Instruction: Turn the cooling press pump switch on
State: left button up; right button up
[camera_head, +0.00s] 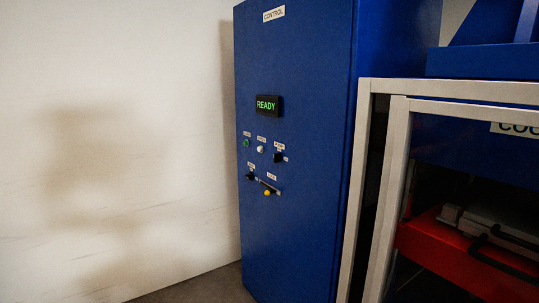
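A tall blue control cabinet (300,220) labelled "CONTROL" stands in the middle of the head view. Its small display (268,105) reads "READY" in green. Below it are a green button (246,143), a white button (260,149) and a black knob (278,158). Lower down are another black knob (250,175) and a lever with a yellow end (267,193). The small labels over these controls are too blurred to read, so I cannot tell which is the pump switch. Neither of my grippers is in view.
A light metal frame (377,200) stands right of the cabinet, with a partly cut-off sign starting "COO" (515,129). Inside it is a red block (450,262) with a black handle (490,255). A bare white wall is on the left.

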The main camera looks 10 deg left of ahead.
aim_at(277, 157)
jog(key=i+j, duration=0.2)
jog(key=j, duration=0.2)
jog(key=i+j+z, duration=0.1)
jog(key=i+j, duration=0.15)
jog(key=j, duration=0.15)
jog(key=i+j, duration=0.2)
jog(key=j, duration=0.2)
jog(key=i+j+z, duration=0.1)
jog(key=j, duration=0.35)
jog(key=i+j, duration=0.3)
jog(key=i+j+z, duration=0.1)
jog(key=j, duration=0.45)
jog(key=i+j+z, duration=0.1)
jog(key=i+j, duration=0.15)
jog(key=j, duration=0.2)
jog(key=i+j, duration=0.15)
jog(key=j, duration=0.3)
